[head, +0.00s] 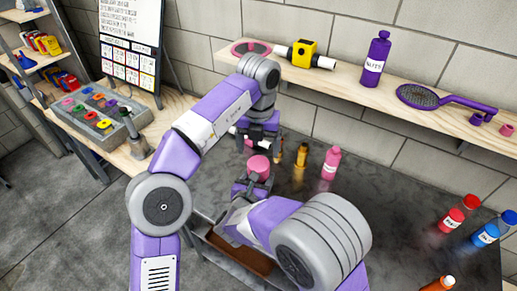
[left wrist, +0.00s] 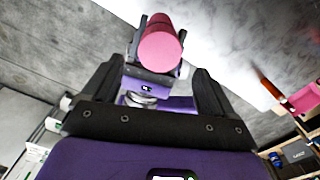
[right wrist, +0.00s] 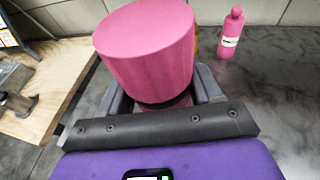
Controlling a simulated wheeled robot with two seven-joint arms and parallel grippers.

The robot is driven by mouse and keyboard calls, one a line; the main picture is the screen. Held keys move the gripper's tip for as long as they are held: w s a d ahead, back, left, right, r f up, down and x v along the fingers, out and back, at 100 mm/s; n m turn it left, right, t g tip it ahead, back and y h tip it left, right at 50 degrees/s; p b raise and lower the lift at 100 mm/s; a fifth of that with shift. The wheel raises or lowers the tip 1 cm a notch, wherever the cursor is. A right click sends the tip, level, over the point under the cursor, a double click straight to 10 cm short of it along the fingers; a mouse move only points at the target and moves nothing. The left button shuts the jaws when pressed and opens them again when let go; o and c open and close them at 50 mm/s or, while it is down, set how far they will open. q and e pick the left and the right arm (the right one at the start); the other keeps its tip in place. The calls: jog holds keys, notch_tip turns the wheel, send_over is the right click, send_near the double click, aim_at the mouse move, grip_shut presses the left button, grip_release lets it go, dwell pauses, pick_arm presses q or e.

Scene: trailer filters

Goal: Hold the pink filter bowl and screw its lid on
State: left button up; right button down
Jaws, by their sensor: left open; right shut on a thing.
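The pink filter bowl (head: 258,165) is a ribbed cylinder with a flat top; in the right wrist view the pink bowl (right wrist: 148,45) stands up between the fingers, with a dark band and a pink part below. My right gripper (head: 250,188) is shut on it, above the grey table. My left gripper (head: 258,138) is open and empty, just above and behind the bowl, apart from it. The left wrist view also shows the bowl (left wrist: 160,50) beyond the open fingers. I cannot tell a separate lid; a pink-and-white thing (head: 235,130) is mostly hidden behind my left gripper.
A pink bottle (head: 330,163) and an amber bottle (head: 302,155) stand right of the bowl. A red bottle (head: 459,214) and a blue bottle (head: 492,229) are farther right. A wooden shelf (head: 345,83) runs along the wall behind. The table's middle right is clear.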

aim_at(258, 163)
pick_arm(q)
jog(key=shift+f, duration=4.05)
jog(key=shift+c, duration=0.3)
jog(key=c, duration=1)
jog(key=m, duration=0.3)
jog(key=shift+c, duration=0.2)
jog(key=o, duration=1.2)
